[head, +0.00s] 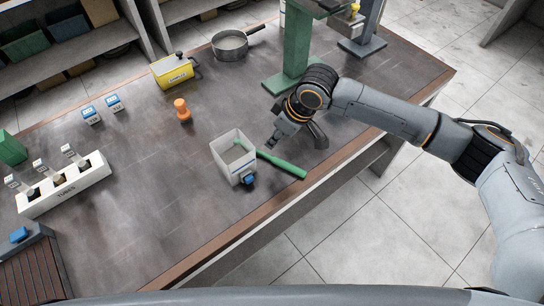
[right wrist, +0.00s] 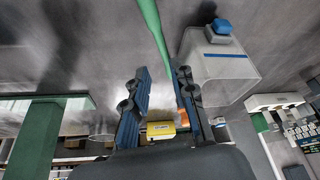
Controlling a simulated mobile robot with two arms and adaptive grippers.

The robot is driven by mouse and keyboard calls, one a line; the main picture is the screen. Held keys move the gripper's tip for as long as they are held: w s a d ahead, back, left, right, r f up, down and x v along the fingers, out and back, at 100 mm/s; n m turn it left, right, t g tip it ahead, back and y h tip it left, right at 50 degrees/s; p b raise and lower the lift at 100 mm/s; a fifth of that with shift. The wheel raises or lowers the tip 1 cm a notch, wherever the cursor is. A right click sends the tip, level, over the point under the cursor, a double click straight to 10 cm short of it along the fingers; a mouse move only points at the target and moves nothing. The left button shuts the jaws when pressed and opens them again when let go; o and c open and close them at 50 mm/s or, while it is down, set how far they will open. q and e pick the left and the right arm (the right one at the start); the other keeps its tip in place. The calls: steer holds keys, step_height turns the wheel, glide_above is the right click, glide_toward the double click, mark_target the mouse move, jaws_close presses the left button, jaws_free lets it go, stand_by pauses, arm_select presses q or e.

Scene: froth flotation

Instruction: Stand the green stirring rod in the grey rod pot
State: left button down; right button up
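The green stirring rod (head: 283,165) slants beside a pale, open, see-through box (head: 222,160) near the table's front edge. The rod's thin end overlaps the box's right rim; I cannot tell whether it rests on it. My right gripper (head: 277,138) is just above and behind the rod. In the right wrist view its two fingers (right wrist: 158,95) are apart with nothing held. There the rod (right wrist: 154,28) runs down to the tip of the right-hand finger, and the box (right wrist: 225,72) is beyond that finger. I cannot make out a separate grey rod pot. My left gripper is not in view.
An orange object (head: 183,110), a yellow box (head: 173,71) and a pan (head: 230,46) stand farther back. A green stand (head: 295,45) is behind my right gripper. A white rack (head: 65,186) is at left. The table's middle is mostly clear.

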mark_target(261, 152)
steer(key=x, duration=0.4)
steer(key=shift+w, duration=0.1)
steer(key=p+x, duration=0.1)
steer(key=x, duration=0.1)
steer(key=p+x, duration=0.1)
steer(key=x, duration=0.1)
steer(key=shift+a+f, duration=0.2)
steer(key=shift+a, duration=0.1)
steer(key=shift+a+f, duration=0.15)
steer(key=shift+f, duration=0.3)
jaws_close()
